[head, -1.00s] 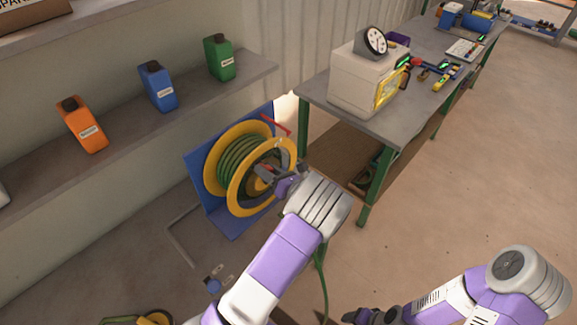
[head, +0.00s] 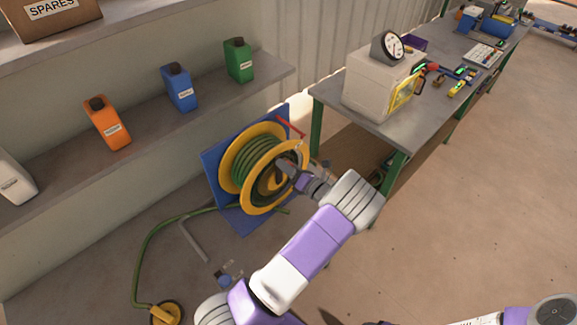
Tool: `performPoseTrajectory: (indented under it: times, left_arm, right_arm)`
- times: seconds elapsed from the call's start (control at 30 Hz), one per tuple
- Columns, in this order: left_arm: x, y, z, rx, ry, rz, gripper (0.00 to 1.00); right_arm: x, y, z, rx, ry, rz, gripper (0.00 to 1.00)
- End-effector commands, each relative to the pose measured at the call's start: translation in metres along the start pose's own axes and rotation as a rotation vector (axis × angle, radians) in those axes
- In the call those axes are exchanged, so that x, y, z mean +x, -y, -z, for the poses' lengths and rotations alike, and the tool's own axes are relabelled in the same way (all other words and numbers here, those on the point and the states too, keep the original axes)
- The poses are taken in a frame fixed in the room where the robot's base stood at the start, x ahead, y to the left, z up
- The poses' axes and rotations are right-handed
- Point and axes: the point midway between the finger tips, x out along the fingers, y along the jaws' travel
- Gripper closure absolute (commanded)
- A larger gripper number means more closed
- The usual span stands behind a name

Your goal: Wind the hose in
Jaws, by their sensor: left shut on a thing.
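The hose reel (head: 262,195) has yellow flanges and a blue back plate (head: 215,175), and stands on the floor below the shelf. Green hose (head: 241,168) is wound on its drum. A loose length of hose (head: 150,240) curves from the reel's lower side leftward and down to a yellow nozzle end (head: 163,312) by the bottom edge. My left gripper (head: 287,169) is at the front face of the reel, shut on what looks like its crank handle, mostly hidden by the fingers. Of my right gripper, only a dark sliver (head: 378,322) shows at the bottom edge.
A red lever (head: 290,127) sits at the reel's top right. A workbench (head: 400,128) with a white box and gauge stands close on the right. A shelf (head: 140,120) with several bottles runs above left. The floor at right (head: 470,200) is clear.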

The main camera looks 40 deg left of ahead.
Motion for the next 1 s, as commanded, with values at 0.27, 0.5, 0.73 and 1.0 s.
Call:
performPoseTrajectory:
  times: [0.27, 0.5, 0.73, 1.0]
  left_arm:
    - [0.000, 0.000, -0.001, -0.001, 0.003, 0.001, 0.35]
    - [-0.002, 0.000, -0.001, -0.001, 0.003, 0.001, 0.35]
    - [-0.032, 0.002, -0.001, 0.000, 0.005, 0.005, 0.35]
    - [-0.070, 0.001, -0.001, -0.002, 0.004, 0.002, 0.35]
  right_arm:
    - [0.000, 0.000, 0.000, 0.000, 0.000, 0.000, 0.35]
    - [0.000, 0.000, 0.000, 0.000, 0.000, 0.000, 0.35]
    - [0.005, -0.002, 0.000, 0.000, 0.000, 0.000, 0.35]
    - [0.009, -0.004, 0.001, 0.000, 0.000, 0.000, 0.35]
